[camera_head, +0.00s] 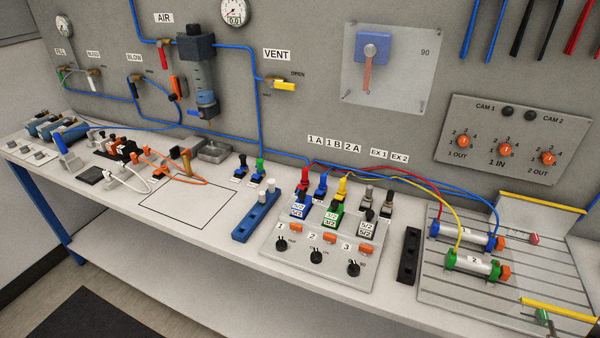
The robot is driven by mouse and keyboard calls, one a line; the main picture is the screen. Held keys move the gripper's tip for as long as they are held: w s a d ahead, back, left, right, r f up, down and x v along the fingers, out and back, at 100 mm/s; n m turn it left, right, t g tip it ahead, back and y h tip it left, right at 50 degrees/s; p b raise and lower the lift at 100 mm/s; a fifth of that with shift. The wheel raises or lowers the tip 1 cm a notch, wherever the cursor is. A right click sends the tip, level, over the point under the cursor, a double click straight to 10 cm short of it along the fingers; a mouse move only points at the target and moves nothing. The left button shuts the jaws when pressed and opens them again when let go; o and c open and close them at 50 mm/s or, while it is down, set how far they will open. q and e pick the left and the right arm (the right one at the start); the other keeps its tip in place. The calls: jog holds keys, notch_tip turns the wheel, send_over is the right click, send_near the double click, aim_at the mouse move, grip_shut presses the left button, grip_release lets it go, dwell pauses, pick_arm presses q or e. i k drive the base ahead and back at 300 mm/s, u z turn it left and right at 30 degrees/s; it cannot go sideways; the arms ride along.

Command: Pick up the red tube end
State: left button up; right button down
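A red tube (400,175) runs from the red fitting (304,179) near the 1A label, across to the left end of cylinder 1 (466,235) on the slotted plate. Its right end meets the cylinder near the blue cap; the exact joint is too small to tell. Another red pair of tubes or leads (576,38) hangs on the wall at the top right, cut off by the picture's edge. Neither of my grippers is in view.
A valve panel (290,268) with several knobs stands mid-bench. A yellow tube (452,212) and blue tubes cross near the red one. A black rail (408,255) lies between panel and slotted plate (440,285). The bench's outlined square (188,202) is mostly clear.

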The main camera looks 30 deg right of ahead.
aim_at(305, 171)
jog(key=u, duration=1.05)
jog(key=i, duration=1.4)
jog(key=z, duration=2.7)
